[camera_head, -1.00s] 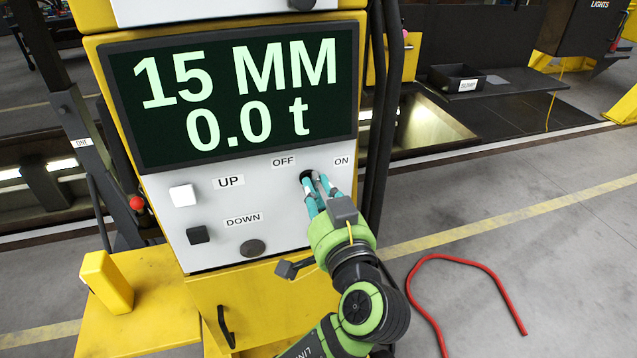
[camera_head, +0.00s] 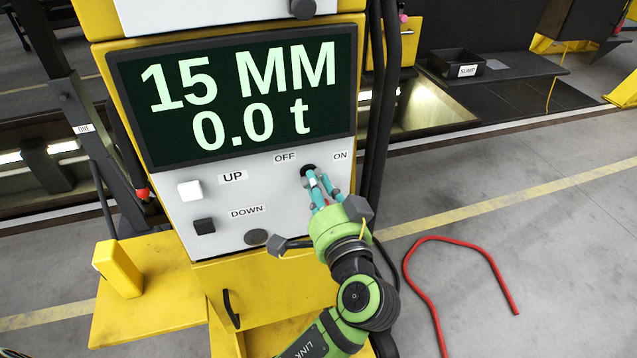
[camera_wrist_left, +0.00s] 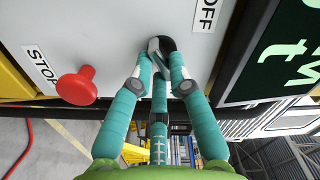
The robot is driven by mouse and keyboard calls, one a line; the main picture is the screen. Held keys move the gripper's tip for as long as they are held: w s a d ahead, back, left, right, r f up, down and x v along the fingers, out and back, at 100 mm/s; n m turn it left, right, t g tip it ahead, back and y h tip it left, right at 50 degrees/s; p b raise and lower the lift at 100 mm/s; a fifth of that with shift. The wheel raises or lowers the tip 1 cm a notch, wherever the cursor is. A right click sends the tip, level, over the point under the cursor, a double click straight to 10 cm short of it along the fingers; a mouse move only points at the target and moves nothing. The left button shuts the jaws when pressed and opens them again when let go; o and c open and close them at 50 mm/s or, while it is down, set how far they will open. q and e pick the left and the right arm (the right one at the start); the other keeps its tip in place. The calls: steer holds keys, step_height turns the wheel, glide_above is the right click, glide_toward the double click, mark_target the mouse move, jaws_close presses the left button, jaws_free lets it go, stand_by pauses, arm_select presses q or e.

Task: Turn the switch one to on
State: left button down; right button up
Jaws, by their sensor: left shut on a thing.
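The black switch knob (camera_head: 308,170) sits on the white panel below the display, between the OFF label (camera_head: 285,157) and the ON label (camera_head: 340,155). My left gripper (camera_head: 313,180) has its teal fingers closed around the knob from the front. In the left wrist view the fingertips (camera_wrist_left: 161,60) are on either side of the dark knob (camera_wrist_left: 163,44), near the OFF label (camera_wrist_left: 206,14). The fingers hide much of the knob, so I cannot tell its exact angle. My right gripper does not show.
The display (camera_head: 240,95) reads 15 MM and 0.0 t. A white UP button (camera_head: 190,191) and dark DOWN button (camera_head: 204,226) are left of the gripper. A red STOP button (camera_wrist_left: 77,87) is close to the fingers in the wrist view. Black cables (camera_head: 375,110) hang to the right.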

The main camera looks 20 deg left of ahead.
arm_select(q)
steer(key=shift+r, duration=0.1)
steer(key=c, duration=1.2)
jaws_free()
steer(key=shift+v, duration=3.75)
